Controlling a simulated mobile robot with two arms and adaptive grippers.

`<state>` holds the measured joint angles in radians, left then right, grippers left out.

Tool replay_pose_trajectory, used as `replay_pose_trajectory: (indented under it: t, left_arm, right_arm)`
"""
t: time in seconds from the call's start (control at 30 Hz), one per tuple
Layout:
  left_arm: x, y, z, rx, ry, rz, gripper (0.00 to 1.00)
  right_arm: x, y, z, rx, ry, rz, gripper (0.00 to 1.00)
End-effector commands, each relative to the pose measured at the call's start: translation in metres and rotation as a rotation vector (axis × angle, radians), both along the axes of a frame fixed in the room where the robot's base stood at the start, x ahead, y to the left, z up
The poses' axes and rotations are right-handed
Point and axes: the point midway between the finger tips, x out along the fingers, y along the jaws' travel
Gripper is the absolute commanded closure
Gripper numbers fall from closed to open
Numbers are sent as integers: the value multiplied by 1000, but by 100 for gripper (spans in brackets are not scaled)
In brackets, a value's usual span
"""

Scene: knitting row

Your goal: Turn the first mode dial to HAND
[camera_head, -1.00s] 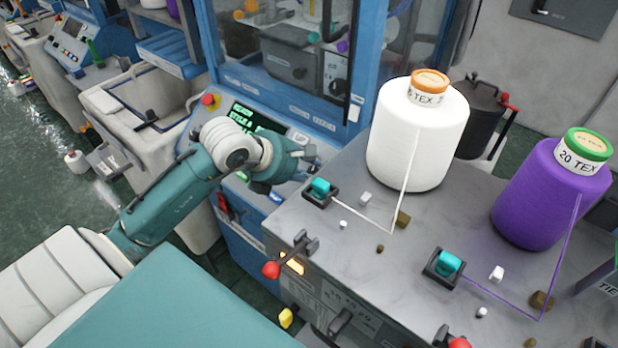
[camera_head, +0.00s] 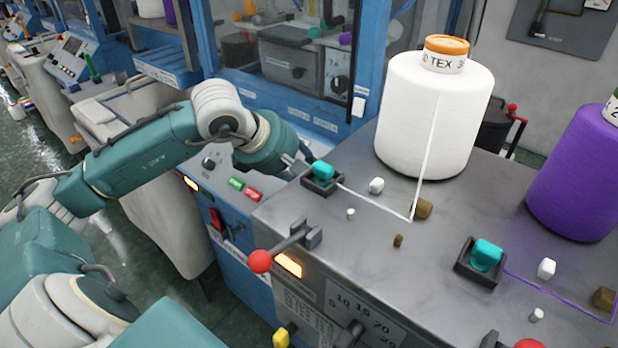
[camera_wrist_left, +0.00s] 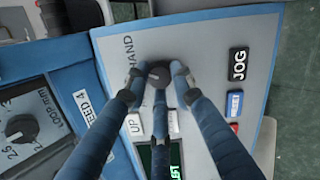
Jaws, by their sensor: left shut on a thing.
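The first mode dial (camera_wrist_left: 159,72) is a round dark knob on a pale panel (camera_wrist_left: 215,50) in the left wrist view. The word HAND (camera_wrist_left: 127,52) is printed to its left, and an UP label (camera_wrist_left: 133,124) sits below it. My left gripper (camera_wrist_left: 160,84) has its blue fingers closed around the dial, with fingertips on its sides. The dial's pointer is hidden or too dark to read. In the head view my left gripper (camera_head: 272,146) reaches over the machine's panel, and its fingertips and the dial are mostly hidden. My right gripper is not in view.
A JOG button (camera_wrist_left: 238,64) and blue and red buttons sit beside the dial. A loop knob (camera_wrist_left: 20,128) is at left. In the head view, a white yarn cone (camera_head: 430,115), a purple cone (camera_head: 580,175), a teal clamp (camera_head: 321,170) and a red-knobbed lever (camera_head: 260,261) stand close by.

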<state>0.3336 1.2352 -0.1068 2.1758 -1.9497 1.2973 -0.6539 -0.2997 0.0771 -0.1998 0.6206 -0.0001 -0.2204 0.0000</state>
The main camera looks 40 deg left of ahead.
Motion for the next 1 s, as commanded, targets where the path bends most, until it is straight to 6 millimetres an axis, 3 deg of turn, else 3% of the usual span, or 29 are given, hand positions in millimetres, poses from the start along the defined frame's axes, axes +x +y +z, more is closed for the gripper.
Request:
replay_pose_trajectory:
  t: [0.57,0.6,0.7,1.0]
  left_arm:
    - [0,-2,1,20,-4,-34,100]
    - [0,-2,1,20,-4,-34,74]
    - [0,-2,1,21,-4,-33,57]
    - [-1,0,1,23,-3,-31,57]
  right_arm:
    - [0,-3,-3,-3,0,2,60]
    - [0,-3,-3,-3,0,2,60]
    - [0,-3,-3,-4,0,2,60]
    - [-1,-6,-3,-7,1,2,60]
